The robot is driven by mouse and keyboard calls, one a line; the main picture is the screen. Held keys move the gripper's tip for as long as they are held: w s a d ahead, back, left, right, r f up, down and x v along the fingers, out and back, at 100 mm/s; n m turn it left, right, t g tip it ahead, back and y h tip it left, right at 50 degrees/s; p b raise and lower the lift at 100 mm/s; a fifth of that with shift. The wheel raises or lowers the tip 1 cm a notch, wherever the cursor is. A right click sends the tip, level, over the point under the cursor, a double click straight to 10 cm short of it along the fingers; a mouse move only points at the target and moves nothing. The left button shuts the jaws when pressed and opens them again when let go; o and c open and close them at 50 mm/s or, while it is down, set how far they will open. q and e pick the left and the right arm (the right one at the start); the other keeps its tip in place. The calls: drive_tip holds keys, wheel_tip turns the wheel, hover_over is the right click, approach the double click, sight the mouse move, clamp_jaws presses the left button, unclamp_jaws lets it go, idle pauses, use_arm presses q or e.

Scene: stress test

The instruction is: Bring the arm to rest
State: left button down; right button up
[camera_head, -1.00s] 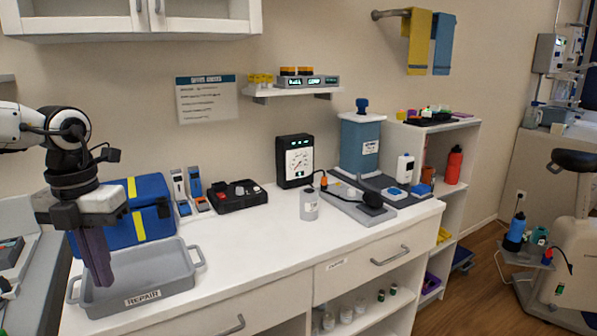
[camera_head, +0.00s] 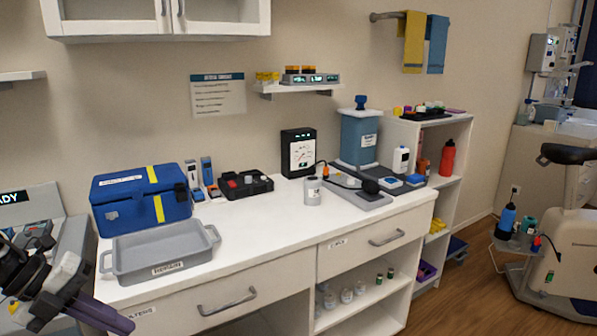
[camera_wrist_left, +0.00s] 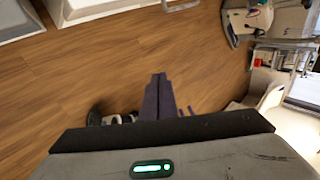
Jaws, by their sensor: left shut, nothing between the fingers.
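My left gripper (camera_head: 108,316) is low at the left edge of the head view, in front of the counter's left end. Its dark purple fingers point to the lower right. It is shut and empty. In the left wrist view the two fingers (camera_wrist_left: 159,98) lie together over the wooden floor (camera_wrist_left: 120,65). The grey tray labelled REPAIR (camera_head: 165,250) sits on the counter, above and to the right of the gripper in the picture, apart from it. My right gripper is not in view.
The white counter (camera_head: 260,225) carries a blue case (camera_head: 140,203), a black organizer (camera_head: 245,184), a gauge box (camera_head: 298,153) and a grey metal cylinder (camera_head: 312,191). Its front edge and drawer handle (camera_head: 227,302) are near the gripper. Open floor (camera_head: 465,280) lies at the right.

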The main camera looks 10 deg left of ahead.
use_arm(q)
drive_tip(key=s+d+f+n+t+y, duration=0.2)
drive_tip(key=s+f+n+t, duration=0.2)
drive_tip(key=f+n, duration=0.55)
drive_tip(key=s+d+f+n+t+y, duration=0.1)
drive_tip(key=s+d+f+n+t, duration=0.25)
drive_tip(key=f+n, duration=0.65)
drive_tip(key=s+d+f+n+g, duration=0.1)
drive_tip(key=s+d+f+n, duration=0.1)
drive_tip(key=d, duration=0.4)
drive_tip(key=s+d+f+n+g, duration=0.1)
drive_tip(key=s+d+f+n, duration=0.2)
drive_tip(key=d, duration=0.3)
drive_tip(key=s+d+f+n+g+y, duration=0.1)
drive_tip(key=s+d+f+n, duration=0.1)
drive_tip(key=s+d+f, duration=0.2)
drive_tip(key=shift+d+f, duration=0.15)
drive_tip(key=shift+d, duration=0.8)
drive_tip(key=shift+n, duration=0.25)
